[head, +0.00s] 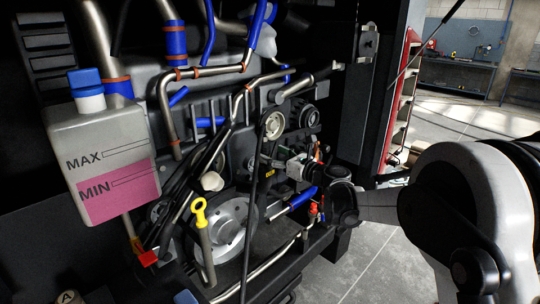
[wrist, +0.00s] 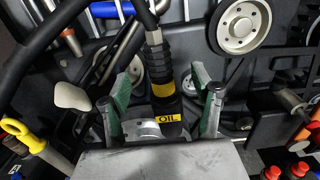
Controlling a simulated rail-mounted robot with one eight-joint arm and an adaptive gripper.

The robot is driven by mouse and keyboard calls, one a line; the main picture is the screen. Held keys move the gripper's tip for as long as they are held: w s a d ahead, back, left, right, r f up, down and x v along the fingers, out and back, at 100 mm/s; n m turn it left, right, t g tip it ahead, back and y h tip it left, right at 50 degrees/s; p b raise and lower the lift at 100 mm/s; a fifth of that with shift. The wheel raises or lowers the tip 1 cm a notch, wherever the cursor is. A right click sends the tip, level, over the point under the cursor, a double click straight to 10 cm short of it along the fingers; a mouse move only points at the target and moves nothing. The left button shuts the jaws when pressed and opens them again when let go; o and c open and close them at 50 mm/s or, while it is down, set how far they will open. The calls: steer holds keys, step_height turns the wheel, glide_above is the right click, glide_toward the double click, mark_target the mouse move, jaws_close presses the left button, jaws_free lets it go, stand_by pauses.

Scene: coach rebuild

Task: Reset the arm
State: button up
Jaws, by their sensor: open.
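My gripper (wrist: 163,82) is open in the wrist view, with a green-padded finger on each side. A black ribbed part with a yellow band and a yellow OIL label (wrist: 162,105) stands between the fingers. Gaps show on both sides of it, so the fingers do not appear to press on it. In the head view my gripper (head: 288,164) is small and partly lost among the engine parts. My arm reaches in from the right to the engine, and the OIL label (head: 269,174) shows just left of the gripper.
A tank marked MAX and MIN with pink fluid (head: 117,195) hangs at the left. A yellow-handled dipstick (head: 201,225) stands near a round grey disc (head: 230,228). Pipes and a black hose (head: 257,170) crowd the engine. Open floor (head: 385,262) lies to the right.

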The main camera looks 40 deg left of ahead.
steer(key=d, duration=0.3)
steer(key=d+b, duration=0.1)
steer(key=shift+s+d, duration=0.2)
steer(key=shift+s, duration=0.05)
stand_by(0.3)
steer(key=s+d, duration=0.1)
steer(key=d, duration=1.1)
steer(key=shift+s, duration=0.3)
